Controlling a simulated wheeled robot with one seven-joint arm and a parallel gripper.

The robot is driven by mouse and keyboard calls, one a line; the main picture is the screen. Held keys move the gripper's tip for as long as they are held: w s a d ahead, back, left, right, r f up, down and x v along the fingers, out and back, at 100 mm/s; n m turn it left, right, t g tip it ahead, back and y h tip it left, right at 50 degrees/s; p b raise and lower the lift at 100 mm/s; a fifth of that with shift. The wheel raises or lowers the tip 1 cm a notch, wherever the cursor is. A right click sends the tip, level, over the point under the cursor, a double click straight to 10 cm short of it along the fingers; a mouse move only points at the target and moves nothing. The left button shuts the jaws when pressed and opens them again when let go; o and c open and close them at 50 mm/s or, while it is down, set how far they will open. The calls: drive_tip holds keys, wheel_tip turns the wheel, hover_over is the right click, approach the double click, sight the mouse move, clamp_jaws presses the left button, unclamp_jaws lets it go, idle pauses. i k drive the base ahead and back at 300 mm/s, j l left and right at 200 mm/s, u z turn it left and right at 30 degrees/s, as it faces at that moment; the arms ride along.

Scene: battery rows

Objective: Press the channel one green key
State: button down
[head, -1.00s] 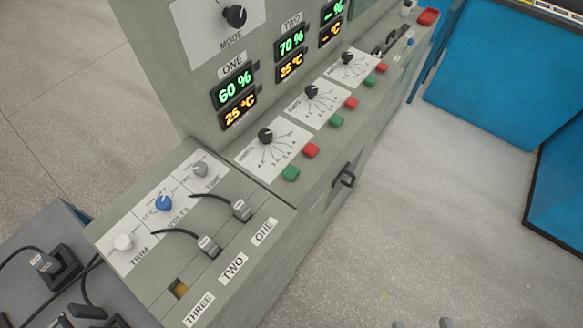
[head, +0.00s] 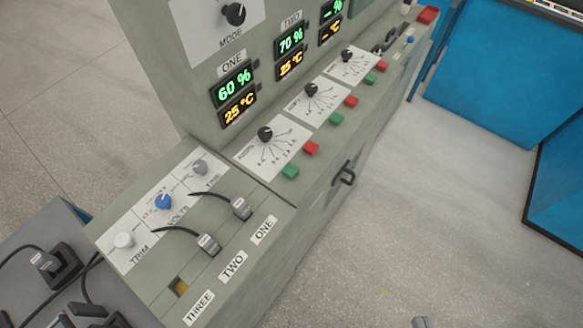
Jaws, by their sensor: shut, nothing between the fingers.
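The nearest green key (head: 290,172) sits on the sloping console ledge, in line with the display column marked ONE (head: 235,92). A red key (head: 311,148) lies just beyond it, and a black dial (head: 265,134) on a white scale plate stands to its left. Two more green keys (head: 337,119) (head: 370,79) show farther along the ledge. My gripper (head: 420,322) shows only as a grey tip at the bottom edge. It is shut and empty, over the floor, well right of and below the keys.
Two cable plugs (head: 208,244) (head: 240,208) stand on the lower console at the near left. A black handle (head: 345,175) juts from the console front. Open floor (head: 440,200) lies to the right, with a blue cabinet (head: 500,80) beyond it.

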sight(290, 170)
drive_tip(key=i, duration=0.4)
drive_tip(key=u, duration=1.6)
